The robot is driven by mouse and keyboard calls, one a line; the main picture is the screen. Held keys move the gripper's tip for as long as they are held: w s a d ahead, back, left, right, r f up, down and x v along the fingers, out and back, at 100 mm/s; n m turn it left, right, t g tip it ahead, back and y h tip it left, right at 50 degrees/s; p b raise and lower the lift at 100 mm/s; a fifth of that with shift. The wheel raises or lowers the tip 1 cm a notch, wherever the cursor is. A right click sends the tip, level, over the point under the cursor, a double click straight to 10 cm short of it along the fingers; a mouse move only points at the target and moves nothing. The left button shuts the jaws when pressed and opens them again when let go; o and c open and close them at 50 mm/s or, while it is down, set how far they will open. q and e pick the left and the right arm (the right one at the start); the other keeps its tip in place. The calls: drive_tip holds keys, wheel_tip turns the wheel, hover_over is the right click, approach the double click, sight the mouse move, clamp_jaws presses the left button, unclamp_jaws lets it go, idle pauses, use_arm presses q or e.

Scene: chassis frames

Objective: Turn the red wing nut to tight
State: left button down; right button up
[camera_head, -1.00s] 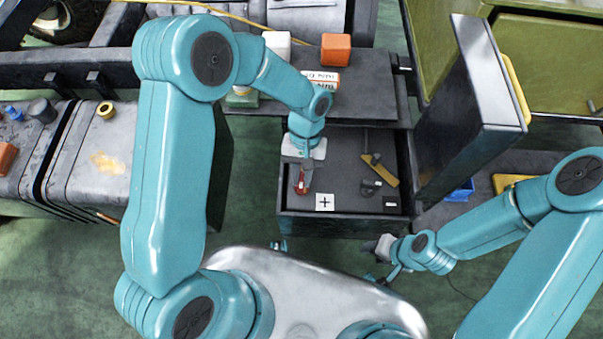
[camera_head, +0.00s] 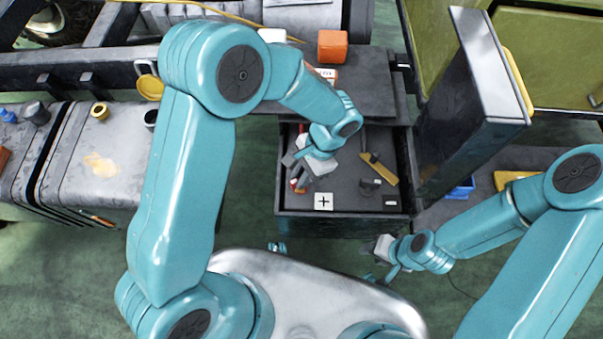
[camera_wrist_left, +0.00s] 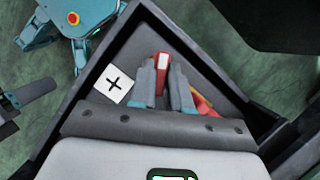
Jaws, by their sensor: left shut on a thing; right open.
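The red wing nut (camera_wrist_left: 161,66) sits in the dark open tray (camera_head: 340,214), near its left side. In the left wrist view it shows as a red piece with a pale face between my left fingers. In the head view only a little red shows beside the gripper. My left gripper (camera_wrist_left: 163,90) is shut on it, and the fingers hide part of it. The gripper also shows in the head view (camera_head: 296,168), tilted toward the left. A white plus plate (camera_head: 324,201) lies beside it. My right gripper (camera_head: 377,257) is open and empty, outside the tray near its front right.
A yellow lever (camera_head: 380,169) and a black minus plate (camera_head: 391,203) are in the tray's right half. A tall dark panel (camera_head: 470,110) stands right of the tray. An orange block (camera_head: 332,46) sits on the shelf behind. A red-and-yellow piece (camera_wrist_left: 204,104) lies beside my left fingers.

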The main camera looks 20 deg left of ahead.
use_arm(q)
drive_tip(key=shift+s+f+m+t+y+b, duration=0.15)
drive_tip(key=shift+m+t+y, duration=0.1)
drive_tip(key=shift+m, duration=0.7)
drive_tip(key=shift+s+f+m+t+y+b, duration=0.15)
drive_tip(key=shift+m+t+y, duration=0.1)
drive_tip(key=shift+m, duration=0.7)
drive_tip(key=c, duration=1.1)
unclamp_jaws()
drive_tip(key=shift+w, duration=0.2)
drive_tip(key=shift+d+r, duration=0.1)
drive_tip(key=shift+r, duration=0.15)
drive_tip(key=p+v, duration=0.2)
drive_tip(key=v, duration=1.4)
drive_tip(key=shift+s, duration=0.15)
